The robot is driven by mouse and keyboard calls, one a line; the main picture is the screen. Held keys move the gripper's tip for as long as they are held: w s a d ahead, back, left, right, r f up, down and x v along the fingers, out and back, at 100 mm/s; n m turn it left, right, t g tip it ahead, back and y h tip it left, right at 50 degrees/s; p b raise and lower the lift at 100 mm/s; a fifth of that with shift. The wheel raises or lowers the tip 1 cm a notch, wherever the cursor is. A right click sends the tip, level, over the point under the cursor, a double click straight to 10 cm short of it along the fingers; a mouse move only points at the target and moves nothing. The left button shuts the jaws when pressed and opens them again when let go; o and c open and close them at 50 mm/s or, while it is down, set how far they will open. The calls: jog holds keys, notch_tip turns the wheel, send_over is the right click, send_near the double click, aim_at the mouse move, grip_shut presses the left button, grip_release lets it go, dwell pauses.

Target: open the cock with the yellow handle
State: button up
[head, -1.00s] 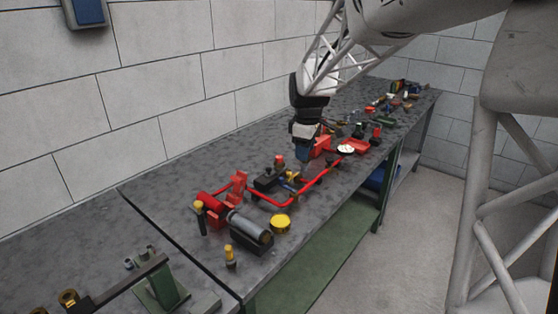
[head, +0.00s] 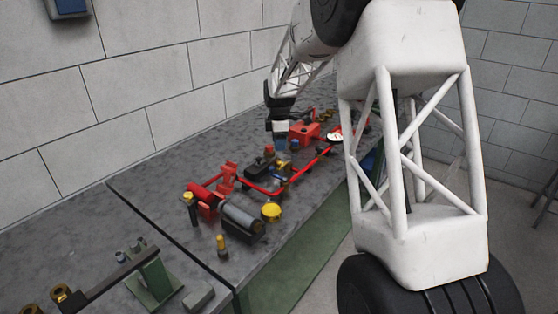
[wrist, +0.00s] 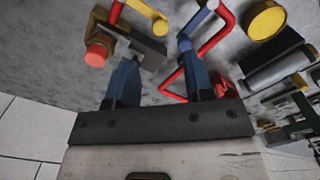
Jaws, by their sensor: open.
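A small yellow handle (head: 285,168) shows on the red pipework in the head view, with a bluish part just below it. In the wrist view a yellow bar (wrist: 140,8) at the top edge is probably this handle; its body is cut off by the frame. My gripper (head: 281,147) hangs just behind and above this spot. In the wrist view its two blue fingers (wrist: 158,65) are apart with nothing between them. A bluish rod lies near the right fingertip; I cannot tell whether they touch.
A dark block (wrist: 145,48) with a red knob (wrist: 97,55) is near the left finger. A yellow round cap (head: 271,212) and a grey cylinder (head: 241,221) lie in front. A red housing (head: 304,132) stands behind.

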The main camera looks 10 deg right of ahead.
jog(key=shift+f, duration=0.1)
dwell(0.3)
jog(key=shift+f, duration=3.8)
grip_shut()
